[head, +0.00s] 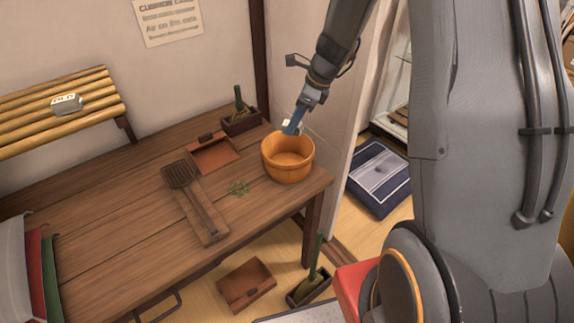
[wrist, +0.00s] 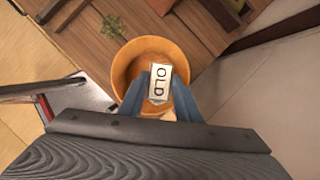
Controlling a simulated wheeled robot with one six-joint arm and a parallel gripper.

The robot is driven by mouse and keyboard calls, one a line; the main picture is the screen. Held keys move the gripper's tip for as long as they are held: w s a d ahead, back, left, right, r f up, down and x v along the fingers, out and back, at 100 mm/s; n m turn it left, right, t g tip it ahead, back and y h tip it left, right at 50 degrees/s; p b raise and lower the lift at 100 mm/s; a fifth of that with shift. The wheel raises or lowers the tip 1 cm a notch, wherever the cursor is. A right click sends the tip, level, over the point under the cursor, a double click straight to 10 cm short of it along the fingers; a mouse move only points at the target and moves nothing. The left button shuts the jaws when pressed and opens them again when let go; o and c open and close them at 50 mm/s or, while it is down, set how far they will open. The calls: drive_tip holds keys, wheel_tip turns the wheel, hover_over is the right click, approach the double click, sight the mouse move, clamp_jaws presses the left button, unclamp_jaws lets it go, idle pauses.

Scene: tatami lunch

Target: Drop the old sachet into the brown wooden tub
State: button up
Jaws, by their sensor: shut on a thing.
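The old sachet is a small white packet marked OLD (wrist: 160,80) in the wrist view. My gripper (wrist: 160,95) is shut on it, with a blue finger on either side. The brown wooden tub (head: 288,168) is round, orange-brown and open-topped, and stands upright near the table's right corner. In the head view, my gripper (head: 291,128) points down over the tub's back rim, and only a bit of the white sachet (head: 288,124) shows. In the wrist view, the tub (wrist: 123,68) lies beneath the sachet, and its visible floor is bare.
A pale packet with a label (head: 66,103) lies on the slatted bamboo shelf (head: 30,123).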

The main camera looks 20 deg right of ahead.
drive_tip(key=shift+f, duration=0.2)
drive_tip(key=o, duration=1.1)
drive_tip(key=b+v, duration=0.1)
drive_tip(key=v, duration=0.6)
drive_tip(key=shift+r, duration=0.4)
drive_tip(key=s+a+f+n+h, duration=0.1)
drive_tip(key=s+n+h, duration=0.1)
drive_tip(key=s+n, duration=0.9)
drive_tip(key=s+a+f+n+g+h, duration=0.1)
drive_tip(key=s+a+n+h, duration=0.1)
drive_tip(key=s+n, duration=0.9)
drive_tip(key=shift+n, duration=1.1)
